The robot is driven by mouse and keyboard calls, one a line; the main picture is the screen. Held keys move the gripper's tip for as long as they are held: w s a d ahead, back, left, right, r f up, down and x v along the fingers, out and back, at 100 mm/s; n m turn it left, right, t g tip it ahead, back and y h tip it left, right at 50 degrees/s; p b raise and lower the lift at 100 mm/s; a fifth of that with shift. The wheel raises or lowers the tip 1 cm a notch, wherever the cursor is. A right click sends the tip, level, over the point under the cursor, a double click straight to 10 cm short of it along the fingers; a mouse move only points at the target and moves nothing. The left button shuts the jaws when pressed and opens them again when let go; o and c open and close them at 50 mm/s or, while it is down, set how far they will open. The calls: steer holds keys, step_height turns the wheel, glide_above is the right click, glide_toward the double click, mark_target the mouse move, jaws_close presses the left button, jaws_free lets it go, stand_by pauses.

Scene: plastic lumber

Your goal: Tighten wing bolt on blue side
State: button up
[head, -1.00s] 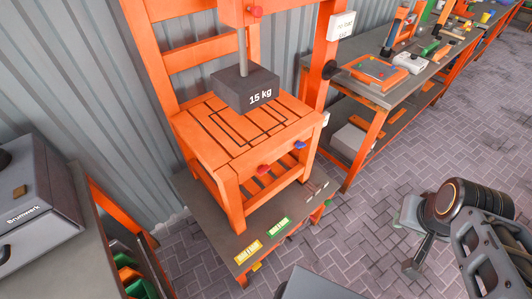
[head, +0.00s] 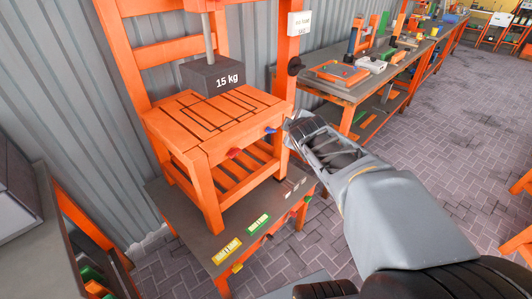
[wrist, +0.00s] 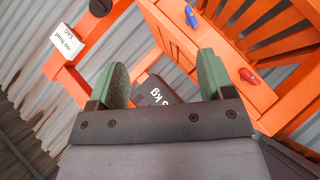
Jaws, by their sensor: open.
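The blue wing bolt (head: 271,130) sits on the front of an orange stool-like stand (head: 215,125), near its right corner. A red wing bolt (head: 235,153) is to its left on the same front face. My gripper (head: 292,125) is just right of the blue bolt in the head view, apart from it. In the wrist view, my gripper's green-padded fingers (wrist: 165,75) are spread with nothing between them. There the blue bolt (wrist: 191,17) is above the right finger and the red bolt (wrist: 249,76) is right of it.
A dark 15 kg weight (head: 215,77) hangs on a rod above the stand's slatted top. An orange post with a white label (head: 301,24) rises behind the right corner. A workbench (head: 340,90) with tools stands at the right; a grey cabinet (head: 20,190) stands at the left.

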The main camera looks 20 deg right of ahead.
steer(key=w+d+f+n+t+b, duration=0.4)
steer(key=w+d+n+b, duration=0.15)
steer(key=n, duration=0.25)
steer(key=n+y+b, duration=1.2)
steer(key=n, duration=0.8)
glide_toward(270, 131)
steer(key=d+f+b+x, duration=0.1)
steer(key=x, duration=0.8)
steer(key=shift+w+f+t, duration=0.2)
steer(key=shift+w+t, duration=0.2)
steer(key=shift+w, duration=0.1)
steer(key=shift+a, duration=0.1)
steer(key=c, duration=0.9)
